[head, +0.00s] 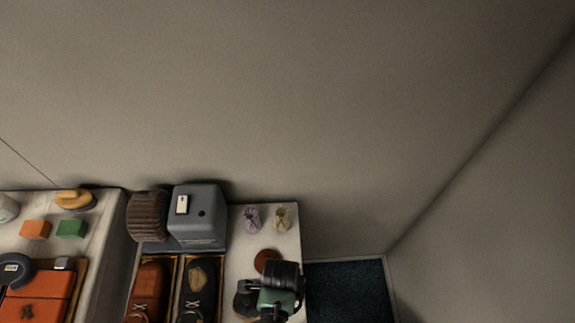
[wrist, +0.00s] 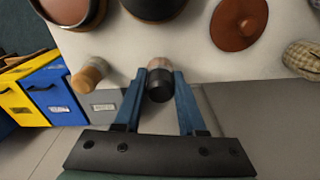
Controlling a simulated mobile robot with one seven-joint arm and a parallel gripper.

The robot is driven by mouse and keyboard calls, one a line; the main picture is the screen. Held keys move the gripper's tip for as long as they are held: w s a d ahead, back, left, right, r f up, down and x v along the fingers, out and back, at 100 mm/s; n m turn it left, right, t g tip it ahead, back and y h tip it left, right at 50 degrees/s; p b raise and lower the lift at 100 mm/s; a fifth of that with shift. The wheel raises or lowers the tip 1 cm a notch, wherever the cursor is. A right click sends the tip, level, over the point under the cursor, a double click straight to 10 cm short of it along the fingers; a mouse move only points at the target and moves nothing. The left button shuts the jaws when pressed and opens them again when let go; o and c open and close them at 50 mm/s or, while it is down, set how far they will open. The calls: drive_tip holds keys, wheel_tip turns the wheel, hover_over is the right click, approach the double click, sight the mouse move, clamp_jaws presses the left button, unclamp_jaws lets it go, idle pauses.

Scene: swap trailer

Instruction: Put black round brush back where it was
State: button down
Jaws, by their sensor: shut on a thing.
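In the wrist view, my gripper (wrist: 160,73) has its two blue fingers closed on the black round brush (wrist: 160,86). The brush's dark round end faces the camera, and a paler brownish part shows just beyond it between the fingertips. The pale worktop lies behind and below it; I cannot tell whether the brush touches it. In the head view, my gripper (head: 279,298) is over the right part of the worktop, and the brush cannot be made out there.
A brown round disc (wrist: 238,22) lies on the worktop. A small wooden-handled item (wrist: 90,74) stands near the edge, left of my gripper. Two small sachets (head: 252,218) (head: 283,219) lie at the back, beside a grey box (head: 203,232). Yellow and blue bins (wrist: 52,88) stand beyond the edge.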

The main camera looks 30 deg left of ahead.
drive_tip(key=shift+f, duration=1.15)
drive_tip(key=shift+c, duration=2.4)
unclamp_jaws()
drive_tip(key=shift+f, duration=0.15)
drive_tip(key=r, duration=0.8)
drive_tip(key=r+p, duration=0.1)
drive_tip(key=r, duration=0.3)
drive_tip(key=shift+s+a+r, duration=0.1)
drive_tip(key=shift+a+r, duration=0.1)
drive_tip(key=shift+a, duration=0.1)
